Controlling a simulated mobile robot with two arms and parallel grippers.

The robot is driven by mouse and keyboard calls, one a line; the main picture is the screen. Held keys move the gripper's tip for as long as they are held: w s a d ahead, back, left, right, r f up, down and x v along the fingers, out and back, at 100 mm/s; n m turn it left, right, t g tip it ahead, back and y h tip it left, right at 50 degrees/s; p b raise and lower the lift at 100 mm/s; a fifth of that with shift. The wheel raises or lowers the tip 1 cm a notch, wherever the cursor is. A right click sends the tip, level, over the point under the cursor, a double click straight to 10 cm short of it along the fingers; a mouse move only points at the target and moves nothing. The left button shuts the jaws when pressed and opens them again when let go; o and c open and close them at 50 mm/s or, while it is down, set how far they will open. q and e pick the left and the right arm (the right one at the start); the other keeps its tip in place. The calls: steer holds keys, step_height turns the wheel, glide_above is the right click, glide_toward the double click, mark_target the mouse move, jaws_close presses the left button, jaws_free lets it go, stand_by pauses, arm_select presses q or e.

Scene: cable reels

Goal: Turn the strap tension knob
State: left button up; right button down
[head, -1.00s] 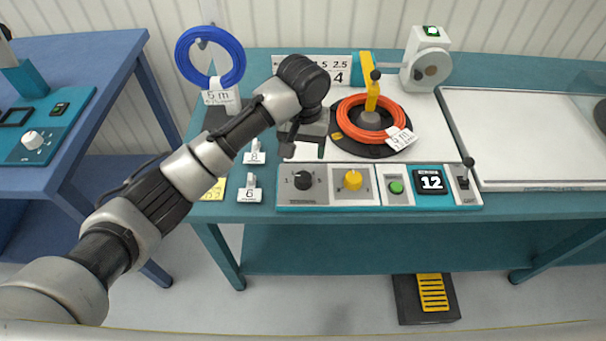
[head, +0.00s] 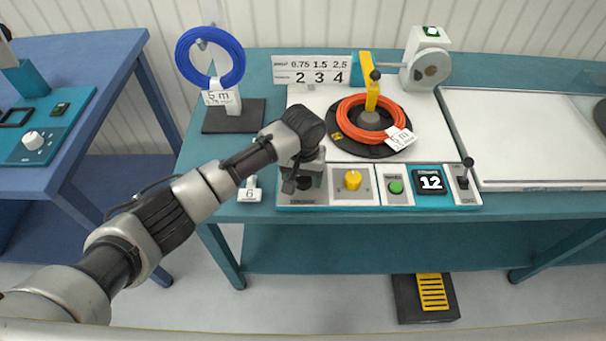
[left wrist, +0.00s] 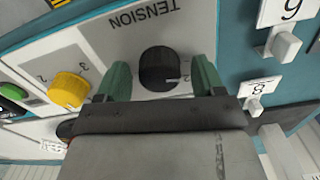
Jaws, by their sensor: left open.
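The strap tension knob is a black round knob (left wrist: 159,68) on a pale panel marked TENSION, with a small white mark on its face. In the left wrist view it sits between the two green fingers of my left gripper (left wrist: 162,80). The gripper is open, with a narrow gap on each side of the knob, so no finger clearly touches it. In the head view my left gripper (head: 300,186) is over the left end of the control panel and largely hides the knob. My right gripper is not in view.
An orange cable coil (head: 371,121) is behind. A number tag (head: 250,192) stands to the left.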

arm_select(q)
steer(key=c, duration=0.9)
steer(key=shift+r, duration=0.1)
